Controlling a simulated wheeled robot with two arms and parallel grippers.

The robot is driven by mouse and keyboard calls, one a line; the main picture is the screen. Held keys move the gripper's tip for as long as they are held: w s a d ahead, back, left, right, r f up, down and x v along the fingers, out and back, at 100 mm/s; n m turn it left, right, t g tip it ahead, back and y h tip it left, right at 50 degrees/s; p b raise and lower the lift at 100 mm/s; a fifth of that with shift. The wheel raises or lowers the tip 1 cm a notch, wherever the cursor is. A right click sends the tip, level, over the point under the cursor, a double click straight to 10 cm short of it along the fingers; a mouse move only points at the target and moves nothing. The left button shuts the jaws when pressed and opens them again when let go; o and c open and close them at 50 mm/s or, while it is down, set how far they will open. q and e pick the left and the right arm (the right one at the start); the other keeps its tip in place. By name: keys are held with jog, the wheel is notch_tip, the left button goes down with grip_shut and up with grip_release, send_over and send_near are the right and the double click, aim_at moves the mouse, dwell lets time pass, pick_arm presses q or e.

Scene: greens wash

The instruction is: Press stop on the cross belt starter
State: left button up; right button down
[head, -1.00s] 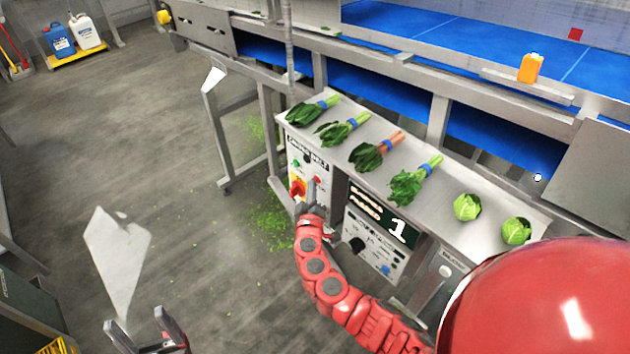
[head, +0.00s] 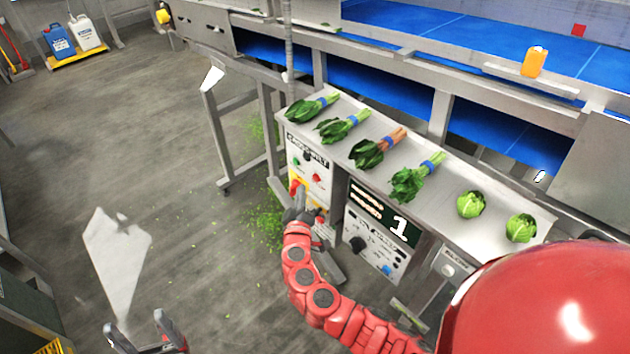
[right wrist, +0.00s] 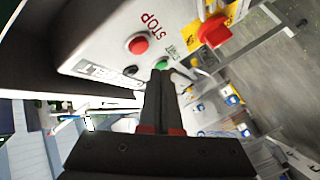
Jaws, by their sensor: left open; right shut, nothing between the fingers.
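The cross belt starter (head: 306,171) is a pale panel on the bench's left end. Its red stop button (head: 316,177) is uncovered and also shows in the right wrist view (right wrist: 138,44), beside the word STOP. The green button (head: 295,158) shows just past my fingertips in the right wrist view (right wrist: 162,64). My right gripper (head: 300,200) is shut and empty, in front of the panel's lower part, below and left of the stop button; whether it touches anything cannot be told. My left gripper (head: 134,322) is open and empty over the floor, far left.
A red rotary switch on yellow (right wrist: 215,30) sits near the stop button. A second control panel (head: 372,238) with a black knob is to the right. Bunched greens (head: 370,152) and cabbages (head: 471,204) lie on the bench top. Open floor lies left.

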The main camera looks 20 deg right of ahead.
jog(key=shift+s+a+b, duration=0.25)
jog(key=shift+a+b, duration=0.05)
jog(key=shift+a, duration=0.4)
jog(key=shift+s+a+b, duration=0.25)
jog(key=shift+a, duration=0.4)
